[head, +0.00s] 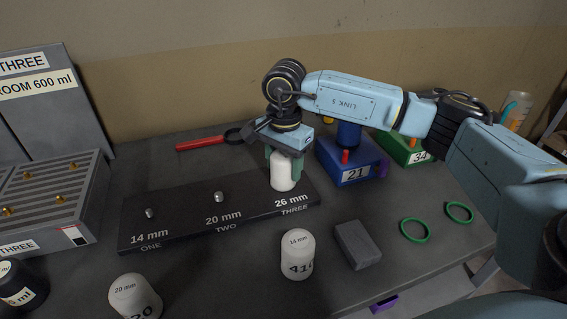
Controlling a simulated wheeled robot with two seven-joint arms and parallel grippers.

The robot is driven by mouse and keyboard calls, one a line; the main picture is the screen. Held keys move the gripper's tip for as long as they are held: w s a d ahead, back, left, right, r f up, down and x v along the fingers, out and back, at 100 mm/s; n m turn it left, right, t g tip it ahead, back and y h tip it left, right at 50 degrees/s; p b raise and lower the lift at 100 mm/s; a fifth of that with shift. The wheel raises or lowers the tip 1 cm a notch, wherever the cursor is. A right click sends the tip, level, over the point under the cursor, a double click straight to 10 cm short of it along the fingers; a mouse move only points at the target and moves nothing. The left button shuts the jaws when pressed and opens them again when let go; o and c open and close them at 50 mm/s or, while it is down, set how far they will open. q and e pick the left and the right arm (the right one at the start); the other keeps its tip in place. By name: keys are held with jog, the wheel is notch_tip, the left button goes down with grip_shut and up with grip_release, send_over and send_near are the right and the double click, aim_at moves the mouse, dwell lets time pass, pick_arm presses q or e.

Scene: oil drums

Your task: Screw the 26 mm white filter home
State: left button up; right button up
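A white filter (283,176) stands upright at the 26 mm THREE position of a dark mounting bar (180,222). My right gripper (283,163) points down over it, with its green fingers around the filter's upper part. They look shut on it. Whether the filter sits fully against the bar is too small to tell. The 14 mm and 20 mm positions on the bar show bare metal studs. My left gripper is not in view.
A white 14 mm filter (298,254) and a white 20 mm filter (134,297) stand in front of the bar. A grey block (357,245) and green rings (415,230) lie to the right. A blue box marked 21 (356,176) stands behind. A red-handled tool (203,143) lies at the back.

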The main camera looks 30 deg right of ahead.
jog(key=c, duration=0.5)
jog(key=m+p, duration=0.1)
jog(key=m, duration=0.5)
jog(key=shift+c, duration=0.2)
jog(key=m, duration=0.3)
jog(key=shift+m+p, duration=0.3)
jog(key=m, duration=0.3)
